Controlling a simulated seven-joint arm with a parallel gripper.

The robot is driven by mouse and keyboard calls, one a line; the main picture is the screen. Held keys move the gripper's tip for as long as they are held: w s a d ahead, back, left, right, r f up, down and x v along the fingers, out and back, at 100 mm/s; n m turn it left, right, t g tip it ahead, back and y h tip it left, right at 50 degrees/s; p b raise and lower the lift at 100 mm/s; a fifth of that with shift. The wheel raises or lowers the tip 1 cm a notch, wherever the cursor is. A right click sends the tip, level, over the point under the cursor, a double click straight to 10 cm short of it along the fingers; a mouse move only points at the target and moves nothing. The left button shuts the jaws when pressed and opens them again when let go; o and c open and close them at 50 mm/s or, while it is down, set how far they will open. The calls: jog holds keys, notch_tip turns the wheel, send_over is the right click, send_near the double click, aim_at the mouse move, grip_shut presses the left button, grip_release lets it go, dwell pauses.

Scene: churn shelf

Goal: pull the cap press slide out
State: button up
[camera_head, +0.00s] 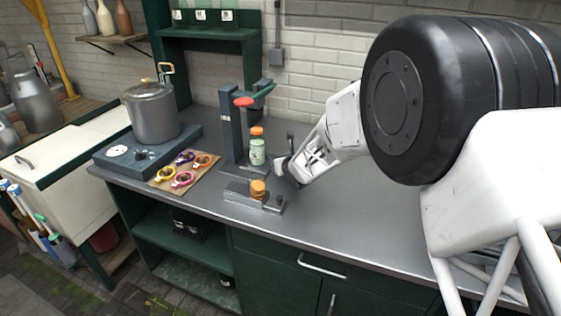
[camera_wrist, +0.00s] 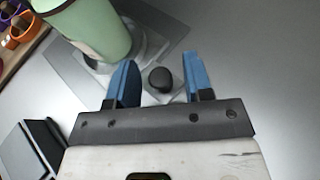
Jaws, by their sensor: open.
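The cap press (camera_head: 230,125) stands on the grey counter, with an upright blue-grey column, a red disc and a green lever handle. A pale green jar (camera_head: 257,152) with an orange cap stands at its foot. My gripper (camera_head: 285,165) is just right of the jar. In the wrist view, a black round knob (camera_wrist: 160,79) on the grey slide plate (camera_wrist: 78,75) sits between my open blue fingertips (camera_wrist: 160,70), with gaps on both sides. The green jar (camera_wrist: 95,28) is at the upper left there. My gripper hides this knob in the head view.
A grey block (camera_head: 240,195) with an orange cap (camera_head: 258,188) lies in front of the press. A board (camera_head: 188,172) with several coloured rings and a metal pot (camera_head: 150,115) are to the left. The counter right of my gripper is clear.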

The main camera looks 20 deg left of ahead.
jog(key=shift+w+a, duration=0.1)
dwell(0.3)
grip_shut()
jog(key=shift+d, duration=5.8)
grip_release()
jog(key=shift+d, duration=0.1)
